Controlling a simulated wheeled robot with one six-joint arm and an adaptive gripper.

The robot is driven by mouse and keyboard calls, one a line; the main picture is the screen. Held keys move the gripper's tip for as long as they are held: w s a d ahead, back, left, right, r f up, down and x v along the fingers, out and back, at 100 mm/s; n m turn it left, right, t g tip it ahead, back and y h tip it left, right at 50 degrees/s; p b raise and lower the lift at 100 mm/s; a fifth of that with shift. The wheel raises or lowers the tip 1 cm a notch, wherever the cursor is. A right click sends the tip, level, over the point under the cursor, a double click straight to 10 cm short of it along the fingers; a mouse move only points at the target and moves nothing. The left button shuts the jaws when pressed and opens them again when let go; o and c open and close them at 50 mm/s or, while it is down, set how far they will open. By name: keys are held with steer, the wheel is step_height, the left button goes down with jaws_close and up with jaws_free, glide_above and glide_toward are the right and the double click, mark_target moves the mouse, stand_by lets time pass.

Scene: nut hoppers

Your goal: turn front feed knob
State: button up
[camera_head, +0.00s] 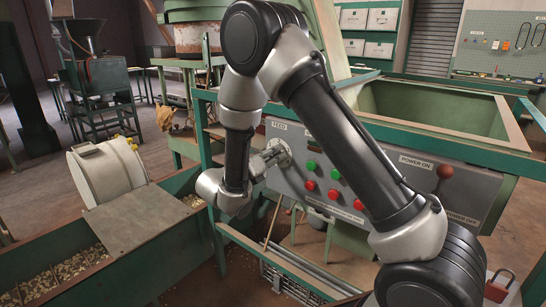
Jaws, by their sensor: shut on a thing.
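A grey control panel (385,185) is fixed to the front of a green hopper frame. The feed knob (284,153) sits at the panel's left end, below the FEED label, and is partly hidden. My gripper (273,157) is at the knob, reaching it from the left, and is shut on it. My arm covers part of the panel and much of the gripper's far side. The knob's exact angle cannot be told.
Green buttons (311,165) and red buttons (309,186) sit just right of the knob. A power lever (444,173) with a red ball stands at the panel's right. A red padlock (497,289) is at lower right. A nut-filled trough (113,265) runs along the lower left.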

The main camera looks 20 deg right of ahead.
steer(key=shift+n, duration=0.9)
steer(key=o, duration=1)
steer(key=shift+o, duration=0.2)
steer(key=v, duration=1.2)
